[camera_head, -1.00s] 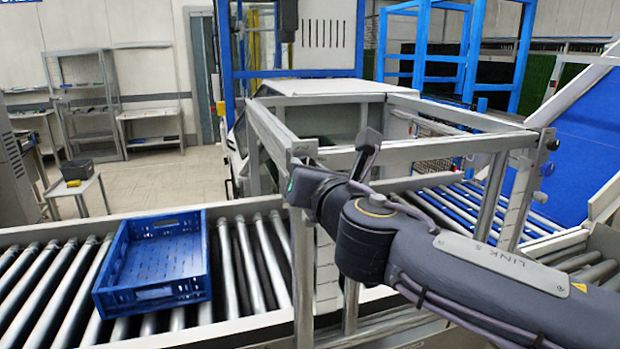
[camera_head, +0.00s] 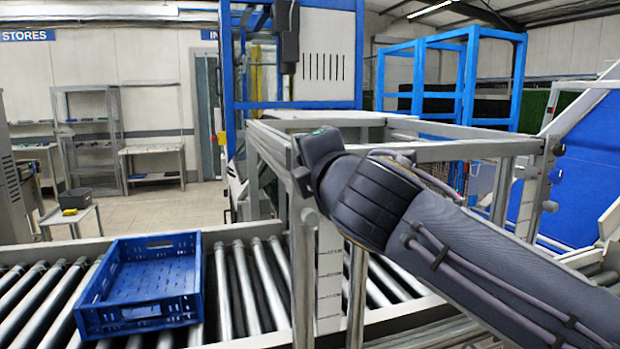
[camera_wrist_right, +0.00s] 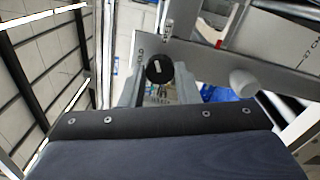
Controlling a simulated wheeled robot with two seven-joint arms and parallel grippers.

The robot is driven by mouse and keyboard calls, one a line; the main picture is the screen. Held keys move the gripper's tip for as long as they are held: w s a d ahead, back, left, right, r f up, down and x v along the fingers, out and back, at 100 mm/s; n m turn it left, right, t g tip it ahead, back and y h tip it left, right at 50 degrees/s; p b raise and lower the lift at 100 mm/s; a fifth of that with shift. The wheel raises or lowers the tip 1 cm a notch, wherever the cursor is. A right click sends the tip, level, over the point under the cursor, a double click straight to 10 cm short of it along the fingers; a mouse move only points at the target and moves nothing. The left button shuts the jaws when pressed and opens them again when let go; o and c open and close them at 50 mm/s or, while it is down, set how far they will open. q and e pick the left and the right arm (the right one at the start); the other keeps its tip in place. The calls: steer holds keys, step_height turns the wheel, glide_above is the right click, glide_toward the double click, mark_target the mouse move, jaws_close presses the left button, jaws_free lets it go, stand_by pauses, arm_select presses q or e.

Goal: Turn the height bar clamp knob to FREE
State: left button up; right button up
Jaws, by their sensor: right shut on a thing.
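The clamp knob, a round black knob with a pale mark on its face (camera_wrist_right: 159,69), is in the right wrist view, at the grey frame. My right gripper (camera_wrist_right: 158,80) is shut on the knob, with one grey finger on each side. In the head view my right wrist covers the front left post and corner of the frame, hiding the knob and fingertips. My left gripper is in neither current view.
The grey metal frame (camera_head: 450,151) spans the conveyor. A pale round knob (camera_wrist_right: 243,82) sits right of the black one. A blue crate (camera_head: 140,318) lies on the rollers at left, clear of my arm. Bare rollers (camera_head: 247,290) lie between crate and frame.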

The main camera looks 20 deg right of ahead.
steer(key=shift+m+b, duration=1.55)
steer(key=shift+m, duration=1.05)
steer(key=o, duration=1)
steer(key=shift+s, duration=0.1)
steer(key=s+b, duration=0.1)
steer(key=s, duration=0.6)
steer(key=shift+s+d, duration=0.15)
steer(key=shift+s, duration=0.2)
